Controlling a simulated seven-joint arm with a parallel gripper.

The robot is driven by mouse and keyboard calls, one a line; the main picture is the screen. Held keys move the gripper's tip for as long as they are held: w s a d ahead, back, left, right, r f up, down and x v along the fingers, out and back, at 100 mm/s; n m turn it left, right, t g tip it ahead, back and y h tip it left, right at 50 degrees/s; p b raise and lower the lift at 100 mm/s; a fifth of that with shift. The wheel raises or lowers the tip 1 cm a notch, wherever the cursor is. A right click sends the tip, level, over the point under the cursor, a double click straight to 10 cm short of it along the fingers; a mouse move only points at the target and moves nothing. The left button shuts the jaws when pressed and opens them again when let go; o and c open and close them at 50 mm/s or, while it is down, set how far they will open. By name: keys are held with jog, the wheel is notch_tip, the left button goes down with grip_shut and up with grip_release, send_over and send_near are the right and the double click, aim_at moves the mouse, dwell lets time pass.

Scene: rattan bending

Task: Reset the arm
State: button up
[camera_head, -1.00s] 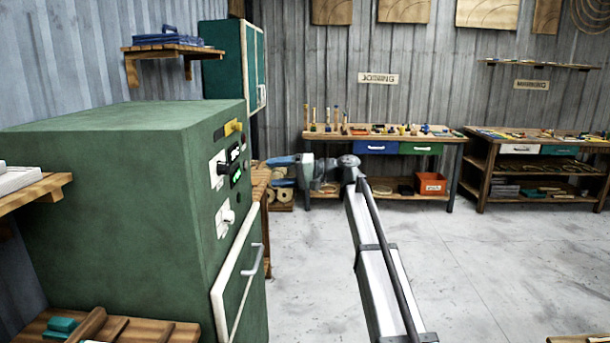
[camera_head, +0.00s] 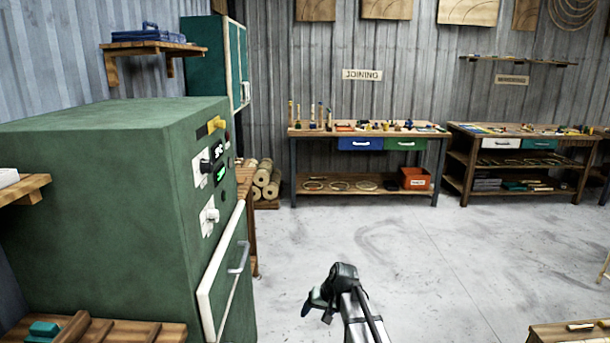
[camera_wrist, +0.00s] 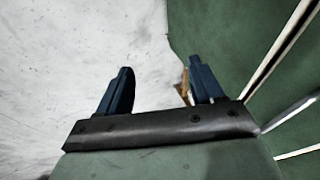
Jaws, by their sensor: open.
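My gripper (camera_wrist: 160,85) is open and empty in the wrist view, its two dark blue fingers spread apart with pale floor and a bit of green cabinet beyond them. In the head view my gripper (camera_head: 308,306) is low in the picture, at the end of my folded arm, over the floor to the right of the green machine. It is small there and seen from behind.
The green machine (camera_head: 95,200) with knobs, a green display and a handled door (camera_head: 225,275) stands close on the left. The joining bench (camera_head: 370,190) and a second bench (camera_head: 520,190) stand at the back. Open floor (camera_head: 440,260) lies between. A low wooden surface (camera_head: 565,334) is at bottom right.

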jog(key=s+d+f+g+h, duration=0.2)
jog(key=s+d+f, duration=0.3)
jog(key=s+f, duration=0.6)
jog(key=s+d+f+g+h, duration=0.2)
jog(key=s+d+f, duration=0.3)
jog(key=s+f, duration=0.65)
jog(key=s+d+f+g, duration=0.1)
jog(key=s+f, duration=0.3)
jog(key=s, duration=0.5)
jog(key=s+d+f+g, duration=0.1)
jog(key=s+f, duration=0.4)
jog(key=s, duration=0.5)
jog(key=s+d+f+g, duration=0.1)
jog(key=s+f+g, duration=0.2)
jog(key=s, duration=0.6)
jog(key=shift+s+d+f+g, duration=0.15)
jog(key=shift+d+f+g, duration=0.15)
jog(key=shift+f, duration=0.55)
jog(key=shift+a, duration=0.1)
